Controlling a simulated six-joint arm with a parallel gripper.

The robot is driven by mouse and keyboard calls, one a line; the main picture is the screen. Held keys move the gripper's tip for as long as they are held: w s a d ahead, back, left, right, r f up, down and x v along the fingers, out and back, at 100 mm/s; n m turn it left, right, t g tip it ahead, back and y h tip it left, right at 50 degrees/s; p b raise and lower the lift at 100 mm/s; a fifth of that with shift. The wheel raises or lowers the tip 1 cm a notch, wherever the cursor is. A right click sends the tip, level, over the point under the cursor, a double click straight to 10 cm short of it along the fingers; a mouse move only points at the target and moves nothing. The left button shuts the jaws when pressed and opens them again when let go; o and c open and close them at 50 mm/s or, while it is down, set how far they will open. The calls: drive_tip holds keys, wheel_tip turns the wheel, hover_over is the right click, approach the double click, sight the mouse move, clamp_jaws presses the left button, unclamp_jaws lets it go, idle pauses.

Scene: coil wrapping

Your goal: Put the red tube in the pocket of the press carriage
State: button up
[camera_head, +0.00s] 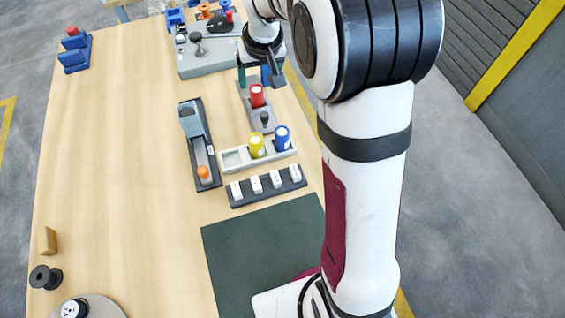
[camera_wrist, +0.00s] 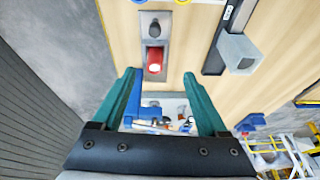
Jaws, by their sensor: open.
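The red tube (camera_head: 257,95) stands in a grey fixture with a black knob (camera_head: 264,118), which looks like the press carriage. In the wrist view the red tube (camera_wrist: 154,62) sits in a dark recess of this grey fixture (camera_wrist: 155,17), beside the knob. How deep it sits cannot be told. My gripper (camera_head: 259,77) is open, its green fingers apart, at the far side of the tube. In the wrist view my gripper (camera_wrist: 165,82) has nothing between its fingertips, and the tube shows beyond them, apart from both.
A pale rack (camera_head: 232,158) holds the yellow tube (camera_head: 257,145) and blue tube (camera_head: 282,138); its left place is empty. A dark rail with an orange knob (camera_head: 203,173) lies left. A grey station (camera_head: 205,65) stands behind. A dark strip (camera_head: 240,200) holds several white pieces. The table's left is mostly clear.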

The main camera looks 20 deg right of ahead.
drive_tip(key=s+a+r+m+g, duration=0.1)
drive_tip(key=s+a+m+g, duration=0.1)
drive_tip(key=s, duration=1.5)
drive_tip(key=s+a+r+m+g+y, duration=0.1)
drive_tip(key=s+a+m+g, duration=0.1)
drive_tip(key=s, duration=1.4)
drive_tip(key=shift+s+a+r+m+y, duration=0.3)
drive_tip(key=shift+s+a+r+m, duration=0.1)
drive_tip(key=shift+a, duration=0.15)
